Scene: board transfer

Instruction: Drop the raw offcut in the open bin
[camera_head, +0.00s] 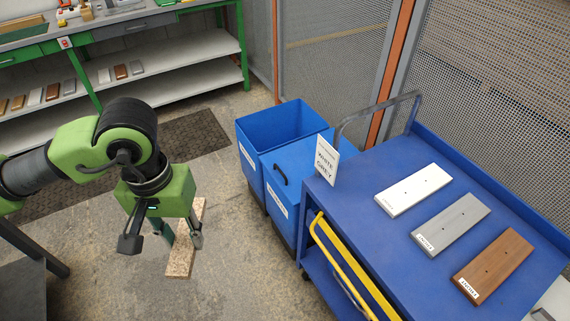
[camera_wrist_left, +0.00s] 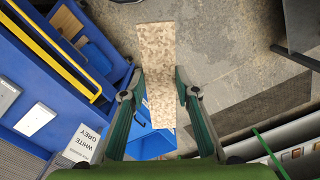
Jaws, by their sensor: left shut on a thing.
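The raw offcut (camera_head: 186,240) is a speckled tan chipboard strip. My left gripper (camera_head: 176,238) is shut on it and holds it above the floor, left of the bins. In the left wrist view the offcut (camera_wrist_left: 157,75) sits between the two fingers of the gripper (camera_wrist_left: 156,97). The open bin (camera_head: 285,122) is a blue bin without a lid, standing behind a second blue bin (camera_head: 295,165) with a closed lid and a handle. In the left wrist view, part of a blue bin (camera_wrist_left: 150,138) shows below the offcut. My right gripper is in neither view.
A blue cart (camera_head: 380,235) at the right carries a white board (camera_head: 413,190), a grey board (camera_head: 450,223), a brown board (camera_head: 493,265) and a sign (camera_head: 326,160). A workbench with shelves (camera_head: 170,78) stands at the back left. Mesh fencing rises behind the bins. Floor between is clear.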

